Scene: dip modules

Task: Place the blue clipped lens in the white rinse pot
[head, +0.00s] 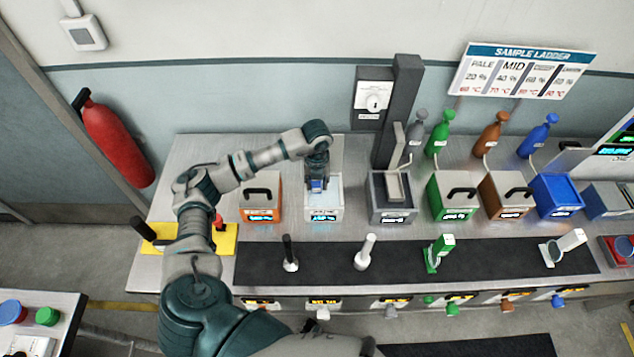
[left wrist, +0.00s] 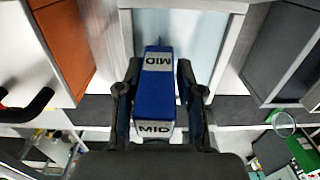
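My left gripper (head: 317,184) hangs pointing down over the white rinse pot (head: 324,213). It is shut on a blue clip (head: 317,187) that fits the blue clipped lens. In the left wrist view the blue clip (left wrist: 158,95), marked MID, sits between the two fingers (left wrist: 157,100). The lens itself is hidden in both views. The pot's pale, open inside (left wrist: 178,35) lies below the clip. Whether the lens is inside the pot or above it is hard to tell. My right gripper is not in view.
An orange pot with a lid (head: 261,203) stands close left of the white pot. A grey station with a tall post (head: 393,195) stands to the right. Clipped items stand on the black mat (head: 330,262).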

